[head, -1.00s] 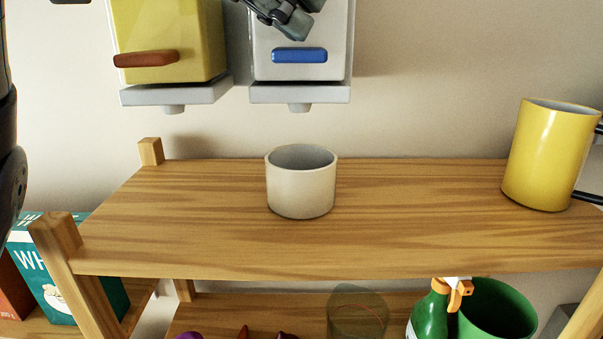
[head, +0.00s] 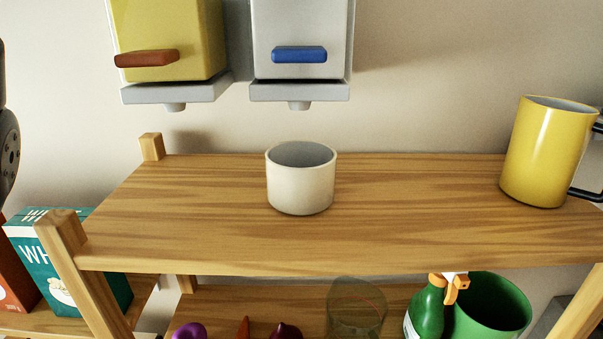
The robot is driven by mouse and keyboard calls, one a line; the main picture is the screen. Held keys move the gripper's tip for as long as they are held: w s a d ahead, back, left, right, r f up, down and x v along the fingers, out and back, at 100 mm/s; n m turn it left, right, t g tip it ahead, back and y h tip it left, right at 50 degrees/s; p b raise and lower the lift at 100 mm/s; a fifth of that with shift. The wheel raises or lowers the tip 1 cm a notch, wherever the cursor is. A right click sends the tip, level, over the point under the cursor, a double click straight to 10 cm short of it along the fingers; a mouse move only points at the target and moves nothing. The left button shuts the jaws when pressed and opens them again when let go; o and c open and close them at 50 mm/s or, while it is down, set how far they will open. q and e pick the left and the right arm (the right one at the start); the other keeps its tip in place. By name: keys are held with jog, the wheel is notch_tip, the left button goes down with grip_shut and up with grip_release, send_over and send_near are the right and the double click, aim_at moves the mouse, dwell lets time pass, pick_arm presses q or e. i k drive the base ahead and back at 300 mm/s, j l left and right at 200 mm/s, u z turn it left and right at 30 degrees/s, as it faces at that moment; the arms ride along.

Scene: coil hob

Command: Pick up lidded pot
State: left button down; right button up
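I see no lidded pot in the head view. An open cream cup (head: 300,188) without a lid stands upright on the upper wooden shelf (head: 200,225). A tall yellow vessel (head: 545,150) with an open top stands at the shelf's right end. Dark bars at its right side look like a handle and are cut off by the picture edge. Neither gripper is in view; only a dark link of my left arm shows at the left edge.
A yellow dispenser (head: 165,30) and a white one (head: 300,25) hang on the wall behind the shelf. Below are a clear glass (head: 356,310), a green bottle (head: 425,310), a green bucket (head: 495,305) and boxes (head: 60,260). The upper shelf's left part is clear.

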aim_at(300, 175)
jog(key=k, duration=2)
